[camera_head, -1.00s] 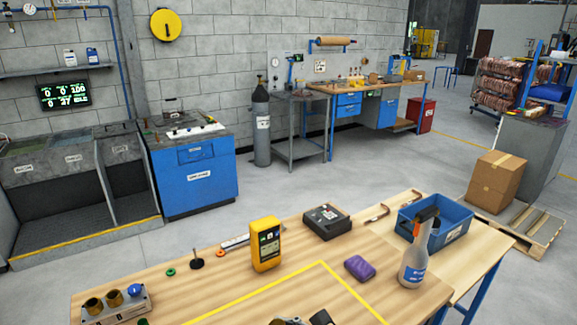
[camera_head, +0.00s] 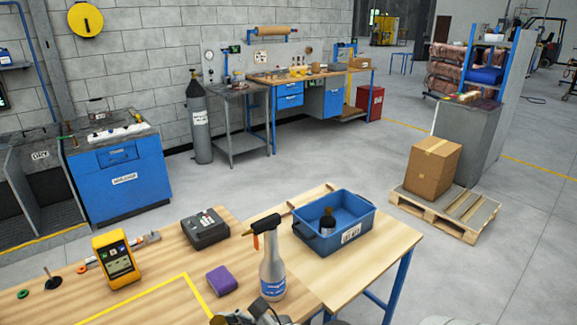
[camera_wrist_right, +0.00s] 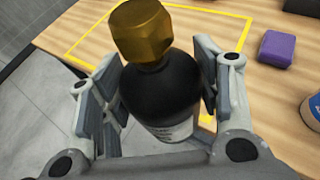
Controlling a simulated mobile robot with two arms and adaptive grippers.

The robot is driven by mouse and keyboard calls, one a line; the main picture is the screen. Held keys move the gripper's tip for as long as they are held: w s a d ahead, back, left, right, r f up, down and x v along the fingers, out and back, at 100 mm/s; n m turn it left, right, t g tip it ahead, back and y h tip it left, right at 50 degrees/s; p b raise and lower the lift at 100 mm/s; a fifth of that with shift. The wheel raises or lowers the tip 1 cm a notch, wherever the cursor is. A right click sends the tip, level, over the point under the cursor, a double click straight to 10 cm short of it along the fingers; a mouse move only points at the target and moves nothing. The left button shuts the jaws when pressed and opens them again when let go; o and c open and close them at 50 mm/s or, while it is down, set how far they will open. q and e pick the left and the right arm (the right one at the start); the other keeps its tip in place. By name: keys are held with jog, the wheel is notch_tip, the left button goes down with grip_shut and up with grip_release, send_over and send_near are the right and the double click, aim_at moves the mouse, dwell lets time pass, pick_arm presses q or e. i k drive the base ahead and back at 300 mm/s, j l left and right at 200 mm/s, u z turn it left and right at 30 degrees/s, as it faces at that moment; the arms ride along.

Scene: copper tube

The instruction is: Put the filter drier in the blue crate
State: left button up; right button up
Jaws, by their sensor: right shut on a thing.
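A black cylinder with a brass hex fitting on its end and a pale label, which looks like the filter drier (camera_wrist_right: 160,92), is held between the fingers of my right gripper (camera_wrist_right: 157,78) in the right wrist view. My right gripper also shows, partly cut off, at the bottom edge of the head view (camera_head: 262,312). The blue crate (camera_head: 338,241) stands on the light wooden table right of centre. A dark bottle-like item with a pale label (camera_head: 328,221) is inside it. My left gripper is not in view.
A spray bottle (camera_head: 271,268) stands between my right gripper and the crate. A purple block (camera_head: 221,280), a dark box (camera_head: 205,229) and a yellow meter (camera_head: 117,258) are on the bench.

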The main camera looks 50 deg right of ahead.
aim_at(344, 222)
jog(key=k+l+u, duration=0.1)
jog(key=l, duration=0.3)
jog(key=l+u, duration=0.15)
jog(key=l, duration=0.25)
jog(key=k+l+u, duration=0.1)
jog(key=l, duration=0.3)
jog(key=k+l+u, duration=0.1)
jog(key=l, duration=0.3)
jog(key=k+l+u, duration=0.25)
jog(key=l, duration=0.35)
jog(key=k+l+u, duration=0.1)
jog(key=l, duration=0.35)
jog(key=k+l+u, duration=0.15)
jog(key=l, duration=0.25)
jog(key=k+l+u, duration=0.1)
jog(key=l, duration=0.3)
jog(key=k+l+u, duration=0.1)
jog(key=k+l, duration=0.2)
jog(key=l+u, duration=0.1)
jog(key=l, duration=0.4)
jog(key=k+l, duration=0.1)
jog(key=l, duration=0.4)
jog(key=l+u, duration=0.15)
jog(key=l, duration=0.35)
jog(key=k, duration=0.05)
